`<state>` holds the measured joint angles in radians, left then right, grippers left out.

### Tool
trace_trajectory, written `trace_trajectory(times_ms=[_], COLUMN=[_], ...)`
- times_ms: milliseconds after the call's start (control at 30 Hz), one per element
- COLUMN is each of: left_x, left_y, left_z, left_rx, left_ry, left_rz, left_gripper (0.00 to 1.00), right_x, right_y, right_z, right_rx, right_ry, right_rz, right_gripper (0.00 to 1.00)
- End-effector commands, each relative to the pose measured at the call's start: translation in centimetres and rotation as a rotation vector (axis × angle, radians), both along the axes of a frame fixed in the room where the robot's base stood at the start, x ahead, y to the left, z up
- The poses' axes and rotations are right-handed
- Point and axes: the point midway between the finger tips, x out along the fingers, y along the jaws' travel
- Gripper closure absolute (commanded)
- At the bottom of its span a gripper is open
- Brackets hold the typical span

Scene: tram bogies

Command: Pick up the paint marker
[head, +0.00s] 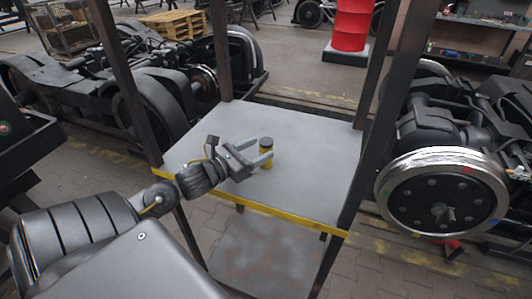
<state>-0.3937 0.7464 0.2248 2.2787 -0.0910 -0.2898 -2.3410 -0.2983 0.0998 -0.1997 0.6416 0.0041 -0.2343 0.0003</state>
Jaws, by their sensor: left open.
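My right gripper is not in view.
Dark upright posts (362,135) rise at the shelf's corners, and a yellow strip (290,221) edges its front. A lower shelf (262,255) lies beneath. Bogies with wheels (440,200) stand on both sides. The rest of the shelf top is clear.

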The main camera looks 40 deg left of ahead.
Motion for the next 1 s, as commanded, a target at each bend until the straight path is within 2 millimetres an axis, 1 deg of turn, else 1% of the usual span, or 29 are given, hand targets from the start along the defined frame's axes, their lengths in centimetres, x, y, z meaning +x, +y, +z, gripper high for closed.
trace_trajectory(times_ms=[67,233,400,600,700,767,1000], left_x=[0.5,2.8,4.6,5.0,5.0,5.0,5.0], left_y=[-0.1,-0.6,-1.0,-1.1,-1.1,-1.1,-1.1], left_z=[0.2,0.8,0.5,0.2,0.2,0.3,0.3], left_rx=[-0.001,-0.002,-0.001,0.000,0.000,0.000,0.000], left_ry=[-0.001,-0.004,-0.002,0.000,0.000,0.000,0.000], left_rz=[0.001,0.001,0.001,0.000,0.000,0.001,0.001], left_gripper=[0.39,0.39,0.39,0.39,0.39,0.46,0.77], right_x=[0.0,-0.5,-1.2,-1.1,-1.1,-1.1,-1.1], right_y=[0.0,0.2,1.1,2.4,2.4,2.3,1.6], right_z=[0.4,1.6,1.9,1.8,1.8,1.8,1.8], right_rx=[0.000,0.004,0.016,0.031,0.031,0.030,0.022], right_ry=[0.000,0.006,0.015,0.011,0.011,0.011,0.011], right_rz=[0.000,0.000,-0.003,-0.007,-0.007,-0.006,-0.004], right_gripper=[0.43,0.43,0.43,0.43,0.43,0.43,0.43])
